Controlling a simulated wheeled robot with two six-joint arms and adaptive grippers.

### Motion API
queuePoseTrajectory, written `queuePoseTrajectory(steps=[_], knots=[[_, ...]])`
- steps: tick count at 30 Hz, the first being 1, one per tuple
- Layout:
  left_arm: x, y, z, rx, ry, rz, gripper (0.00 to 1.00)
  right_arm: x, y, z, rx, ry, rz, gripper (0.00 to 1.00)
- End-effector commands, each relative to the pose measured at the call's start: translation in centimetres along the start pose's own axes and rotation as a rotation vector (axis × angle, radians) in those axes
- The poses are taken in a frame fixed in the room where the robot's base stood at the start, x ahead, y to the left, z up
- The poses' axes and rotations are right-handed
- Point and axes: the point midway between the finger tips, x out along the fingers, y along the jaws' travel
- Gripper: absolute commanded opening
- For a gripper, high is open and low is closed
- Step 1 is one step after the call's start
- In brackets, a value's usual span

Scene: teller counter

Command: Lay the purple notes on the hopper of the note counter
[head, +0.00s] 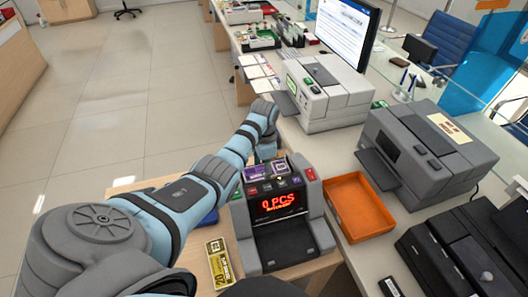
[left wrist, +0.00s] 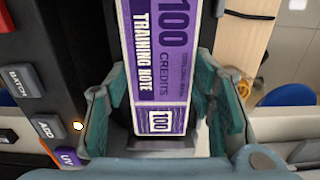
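The note counter (head: 318,232) stands on the wooden counter, its red display reading 0 PCS. The purple notes (head: 257,173) lie at the top of it, at the hopper. In the left wrist view the purple notes (left wrist: 160,50) show flat, marked 100 credits and training note. My left gripper (head: 267,150) is at the far side of the note counter, partly hidden. In the left wrist view its fingers (left wrist: 160,92) are spread on either side of the notes; whether they touch the edges is unclear. My right gripper is not in view.
A yellow note bundle (head: 220,263) lies left of the note counter. An orange tray (head: 359,206) is to its right, with a grey machine (head: 425,150) beyond it. Another machine (head: 325,92) and a monitor (head: 347,28) stand farther back. Open floor lies to the left.

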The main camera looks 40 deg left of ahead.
Motion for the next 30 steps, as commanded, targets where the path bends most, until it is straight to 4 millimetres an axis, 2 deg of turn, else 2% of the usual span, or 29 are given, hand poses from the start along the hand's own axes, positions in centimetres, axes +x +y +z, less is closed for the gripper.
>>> queuePoseTrajectory(steps=[1,3,4,14,17,24,27,30], knots=[[0.0,0.0,0.0,0.0,0.0,0.0,0.56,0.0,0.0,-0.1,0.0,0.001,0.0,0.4],[0.0,0.0,0.0,0.0,0.0,0.0,0.67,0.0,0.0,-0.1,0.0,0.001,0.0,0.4],[0.0,0.0,0.0,0.0,-0.001,0.0,0.69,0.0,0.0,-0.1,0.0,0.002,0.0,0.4],[-0.4,0.0,0.0,0.0,-0.001,0.0,0.69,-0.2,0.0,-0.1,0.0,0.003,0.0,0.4],[-1.9,-0.1,0.0,0.0,0.001,-0.002,0.69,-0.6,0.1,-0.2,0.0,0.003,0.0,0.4],[-8.5,-0.1,-0.1,0.0,0.003,-0.004,0.69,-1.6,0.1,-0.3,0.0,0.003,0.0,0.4],[-10.8,-0.1,0.0,0.0,0.001,-0.001,0.69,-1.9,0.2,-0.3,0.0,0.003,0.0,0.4],[-12.2,-0.1,0.0,0.0,0.001,0.0,0.69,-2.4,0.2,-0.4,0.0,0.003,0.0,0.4]])
